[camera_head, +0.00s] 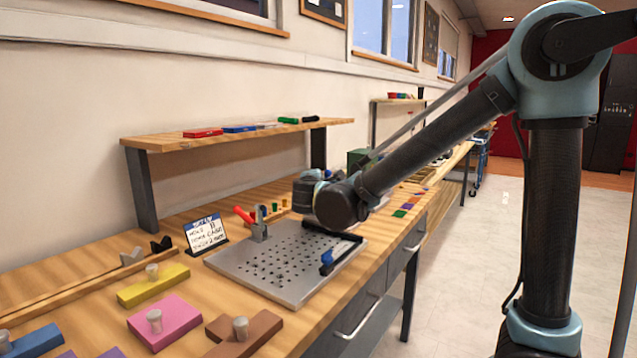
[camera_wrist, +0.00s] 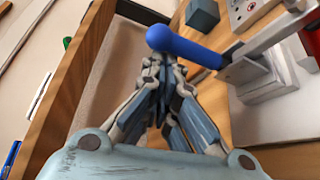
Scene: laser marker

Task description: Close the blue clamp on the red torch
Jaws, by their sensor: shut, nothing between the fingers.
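The red torch (camera_head: 243,215) lies tilted in a grey holder at the back left of the perforated metal plate (camera_head: 230,262). In the wrist view a red part (camera_wrist: 312,38), which looks like the torch, shows at the right edge. The blue clamp handle (camera_wrist: 190,47) extends leftward from a grey metal clamp body (camera_wrist: 272,75) beside it. My gripper (camera_wrist: 160,62) is shut and empty, its tips at the rounded end of the blue handle; contact cannot be told. In the head view my wrist stands right of the torch and my fingertips are hidden.
A blue-and-black part (camera_head: 327,257) stands at the plate's right side, under my arm. A sign (camera_head: 206,233) stands left of the plate. Yellow (camera_head: 153,287), pink (camera_head: 165,322) and brown (camera_head: 244,335) blocks lie in front. A raised shelf (camera_head: 240,138) runs behind.

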